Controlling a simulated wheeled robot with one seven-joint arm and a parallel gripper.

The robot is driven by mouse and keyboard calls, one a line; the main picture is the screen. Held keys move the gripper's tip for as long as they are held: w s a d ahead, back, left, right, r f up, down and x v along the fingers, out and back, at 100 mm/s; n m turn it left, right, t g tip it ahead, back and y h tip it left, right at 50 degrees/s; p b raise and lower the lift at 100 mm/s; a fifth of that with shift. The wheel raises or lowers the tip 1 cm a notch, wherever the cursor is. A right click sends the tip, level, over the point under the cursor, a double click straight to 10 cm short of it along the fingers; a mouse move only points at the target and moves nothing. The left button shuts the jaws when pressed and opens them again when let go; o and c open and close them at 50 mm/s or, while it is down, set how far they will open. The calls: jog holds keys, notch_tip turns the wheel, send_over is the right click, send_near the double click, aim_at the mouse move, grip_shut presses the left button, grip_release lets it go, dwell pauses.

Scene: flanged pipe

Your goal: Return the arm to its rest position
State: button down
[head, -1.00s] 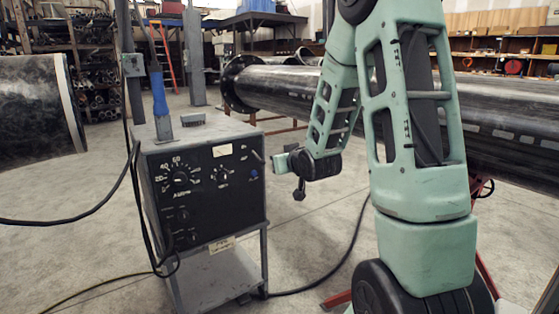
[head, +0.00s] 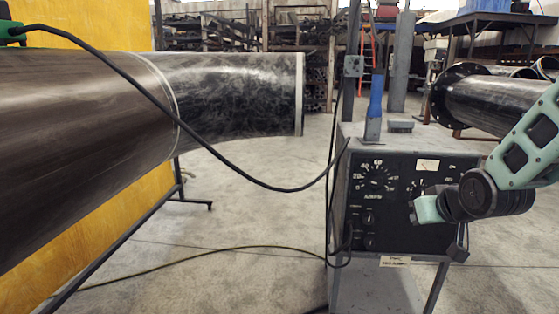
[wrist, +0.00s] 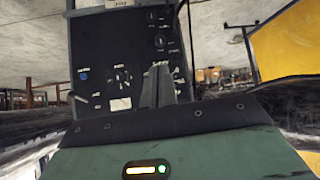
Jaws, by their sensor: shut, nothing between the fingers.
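My gripper (wrist: 158,86) shows in the wrist view as a narrow pair of dark grey fingers, close together with nothing between them. Behind them is the black front panel of the welding machine, which appears upside down in that view. In the head view, my mint-green arm (head: 524,150) comes in from the right edge, folded, with its wrist end in front of the right part of the panel. The fingertips cannot be made out there. I cannot tell whether the arm touches the machine (head: 372,215).
A large dark pipe (head: 85,135) lies at left in front of a yellow panel (head: 90,30). A black cable (head: 240,178) hangs from it to the machine. A flanged pipe (head: 490,103) is at the right. Concrete floor (head: 240,215) is open between the left pipe and the machine.

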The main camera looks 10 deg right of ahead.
jog(key=s+a+f+n+g+y, duration=0.1)
jog(key=s+a+g, duration=0.15)
jog(key=a, duration=0.35)
jog(key=s+a+n+g+y, duration=0.1)
jog(key=s+a+n, duration=0.1)
jog(key=s+a, duration=0.3)
jog(key=s+a+n+g, duration=0.25)
jog(key=s+a, duration=0.35)
jog(key=s, duration=0.3)
jog(key=s+a+n+g, duration=0.25)
jog(key=s+a, duration=0.35)
jog(key=s, duration=0.3)
notch_tip(320, 180, up, 19)
jog(key=s+g+p, duration=0.1)
jog(key=p, duration=1.8)
jog(key=shift+s+d+h, duration=0.2)
jog(key=shift+h, duration=0.2)
jog(key=shift+f, duration=0.1)
